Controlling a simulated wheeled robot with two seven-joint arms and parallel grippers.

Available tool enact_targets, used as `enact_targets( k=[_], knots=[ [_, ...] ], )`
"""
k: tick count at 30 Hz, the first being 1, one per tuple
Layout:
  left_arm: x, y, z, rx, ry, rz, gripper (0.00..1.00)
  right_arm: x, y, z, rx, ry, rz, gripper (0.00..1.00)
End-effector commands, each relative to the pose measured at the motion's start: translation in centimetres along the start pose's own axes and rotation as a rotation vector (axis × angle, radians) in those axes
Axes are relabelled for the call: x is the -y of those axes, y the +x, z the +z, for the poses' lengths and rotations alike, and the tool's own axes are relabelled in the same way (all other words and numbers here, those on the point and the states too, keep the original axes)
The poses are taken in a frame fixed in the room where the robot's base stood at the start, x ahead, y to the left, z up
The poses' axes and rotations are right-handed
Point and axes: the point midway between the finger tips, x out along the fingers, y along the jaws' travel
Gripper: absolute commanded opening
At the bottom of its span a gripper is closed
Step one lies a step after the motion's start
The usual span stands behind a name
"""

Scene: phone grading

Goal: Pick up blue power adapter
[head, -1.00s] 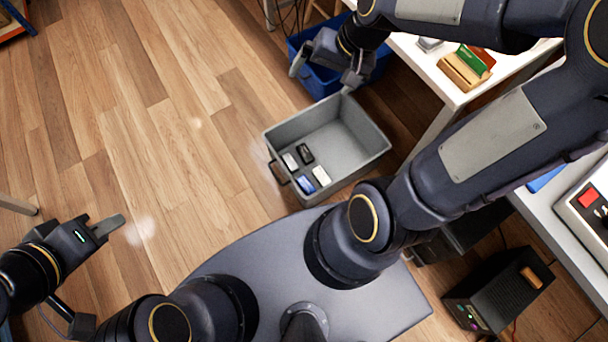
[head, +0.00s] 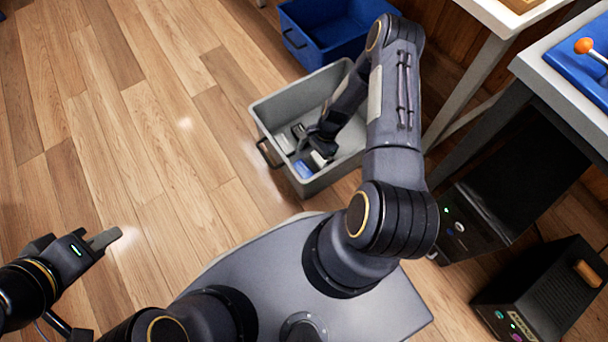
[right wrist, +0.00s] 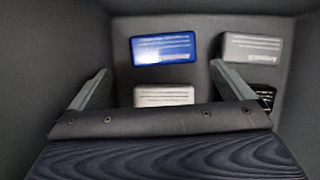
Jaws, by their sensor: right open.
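The blue power adapter (head: 303,169) lies in the grey bin near its front wall. In the right wrist view the blue adapter (right wrist: 163,48) lies flat, label up, beyond the fingertips and between their lines. My right gripper (right wrist: 160,82) is open and reaches down into the bin; its fingers stand on either side of a white adapter (right wrist: 164,95), and nothing is seen gripped. In the head view my right gripper (head: 318,143) partly hides the adapters. My left gripper (head: 105,238) is over the floor at the left; its finger gap is not clear.
The grey bin (head: 268,119) has upright walls around the adapters. A grey adapter (right wrist: 252,48) and a black adapter (right wrist: 265,94) lie beside the blue and white ones. A blue bin (head: 335,45) stands behind, and tables (head: 500,25) are at right.

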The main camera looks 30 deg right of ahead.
Motion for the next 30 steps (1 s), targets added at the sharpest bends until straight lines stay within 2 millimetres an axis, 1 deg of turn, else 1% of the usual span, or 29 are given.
enact_targets(
  k=[1,3,8,13,16,18,24,30],
  knots=[
    [0.1,0.3,0.2,0.000,0.000,0.000,0.29,0.0,0.8,0.0,0.001,-0.001,0.001,1.00],
    [0.3,0.6,0.3,0.000,0.000,0.000,0.29,0.0,1.6,0.1,0.002,-0.003,0.002,1.00],
    [0.5,1.1,0.6,0.000,0.000,0.000,0.29,0.2,2.8,0.2,0.001,-0.003,0.001,1.00],
    [1.2,2.6,1.3,0.000,0.000,0.000,0.29,0.4,5.5,0.6,0.002,-0.006,0.002,1.00],
    [1.4,3.0,1.5,0.000,0.000,0.000,0.29,0.4,6.7,0.5,0.001,-0.005,0.001,1.00],
    [1.4,3.0,1.5,0.000,0.000,0.000,0.29,0.5,7.0,0.6,0.000,-0.004,0.000,1.00],
    [1.3,2.9,1.5,0.000,0.000,0.000,0.29,0.5,6.9,0.7,0.000,-0.004,0.000,1.00],
    [1.3,2.9,1.5,0.000,0.000,0.000,0.29,0.4,6.9,0.7,0.000,-0.005,0.001,0.74]
  ],
)
